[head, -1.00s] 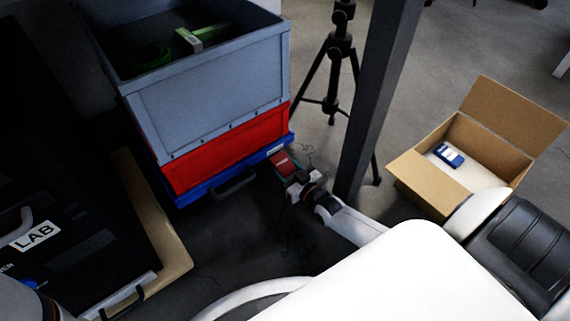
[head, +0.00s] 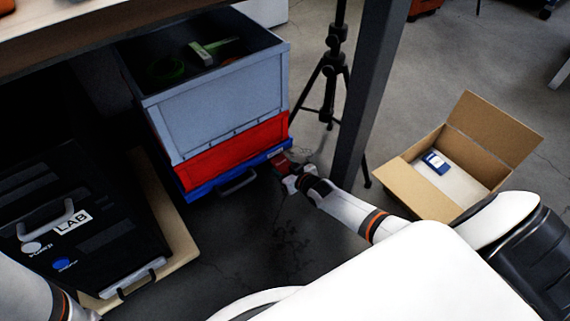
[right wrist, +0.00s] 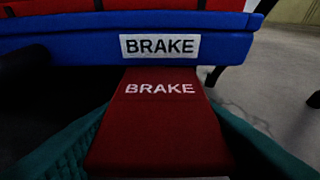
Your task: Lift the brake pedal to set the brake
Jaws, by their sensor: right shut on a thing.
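The brake pedal (right wrist: 160,125) is a dark red plate with white BRAKE lettering, large in the right wrist view. It juts out from the blue dolly (right wrist: 60,58), just below a white BRAKE label (right wrist: 160,47). My right gripper (head: 287,172) is shut on the pedal, with teal fingers along its two sides. In the head view the pedal (head: 281,161) shows only as a small red patch at the dolly's right corner. I cannot tell its exact tilt. Only part of my left arm shows at lower left; its gripper is out of view.
A red crate (head: 215,152) and a grey crate (head: 215,112) are stacked on the dolly. A grey post (head: 368,110) and a black tripod (head: 330,75) stand close right. A black LAB case (head: 90,190) lies left; an open cardboard box (head: 425,195) sits right. A tabletop (head: 70,35) overhangs.

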